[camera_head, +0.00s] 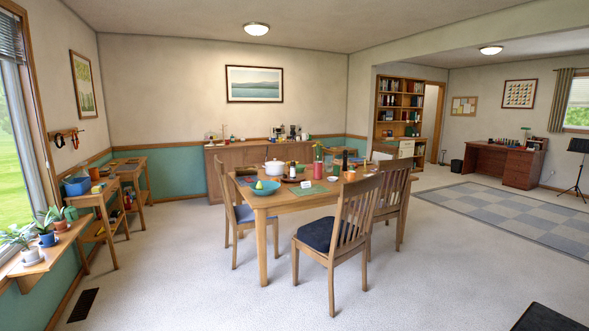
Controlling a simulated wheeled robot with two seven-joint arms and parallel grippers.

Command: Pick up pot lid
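A white pot (275,169) stands on the wooden dining table (283,201), toward its far left part. A pale lid (275,162) with a small dark knob appears to sit on top of the pot; it is small and far off in this view. Neither of my grippers shows, so nothing can be told of their state. The table is several steps away across the carpet.
Chairs (345,222) stand around the table, one on the near side. A dark flat-topped object (548,318) is at bottom right.

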